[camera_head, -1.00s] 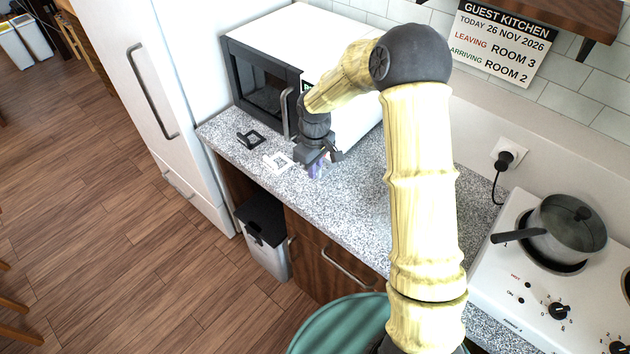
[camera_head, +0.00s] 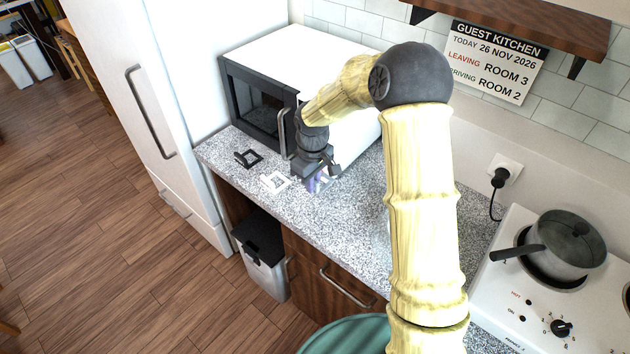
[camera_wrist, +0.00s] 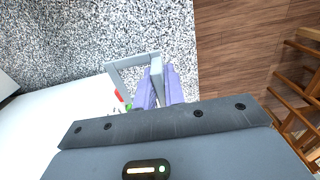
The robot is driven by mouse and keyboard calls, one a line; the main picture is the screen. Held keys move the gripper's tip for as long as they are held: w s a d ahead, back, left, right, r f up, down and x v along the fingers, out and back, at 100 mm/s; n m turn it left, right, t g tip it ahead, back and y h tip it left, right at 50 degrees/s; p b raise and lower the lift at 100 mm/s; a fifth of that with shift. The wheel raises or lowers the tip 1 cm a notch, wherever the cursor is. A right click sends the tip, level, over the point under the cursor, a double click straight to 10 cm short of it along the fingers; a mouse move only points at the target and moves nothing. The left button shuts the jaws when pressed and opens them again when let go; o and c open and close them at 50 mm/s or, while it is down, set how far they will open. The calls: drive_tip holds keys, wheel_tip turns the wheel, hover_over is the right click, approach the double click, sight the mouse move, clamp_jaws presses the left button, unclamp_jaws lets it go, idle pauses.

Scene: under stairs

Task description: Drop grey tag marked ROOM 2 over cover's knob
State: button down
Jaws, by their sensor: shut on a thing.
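My gripper (camera_head: 318,183) is low over the counter, in front of the microwave. In the wrist view its two purple fingers (camera_wrist: 158,84) are shut on one side of a square, open grey tag (camera_wrist: 128,60). I cannot read any marking on the tag. In the head view the tag is hidden or too small to make out at my gripper. A dark knob (camera_head: 581,213) shows on the cover of the grey pot (camera_head: 568,246), on the stove at the far right, well apart from my gripper.
A black square tag (camera_head: 248,158) and a white one (camera_head: 275,181) lie on the speckled counter (camera_head: 345,218), left of my gripper. The microwave (camera_head: 300,62) stands behind. The pot's handle (camera_head: 518,252) points left. A wall sign (camera_head: 492,62) reads leaving ROOM 3, arriving ROOM 2.

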drive_tip(key=shift+d+r+m+p, duration=0.1)
drive_tip(key=shift+d+m+p, duration=0.25)
drive_tip(key=shift+p, duration=0.2)
drive_tip(key=s+d+f+m+p, duration=0.1)
drive_tip(key=d+f+m+p, duration=0.1)
drive_tip(key=d+m+p, duration=0.6)
drive_tip(key=shift+s+d+p, duration=0.35)
drive_tip(key=shift+s+d, duration=0.05)
drive_tip(key=shift+d, duration=0.55)
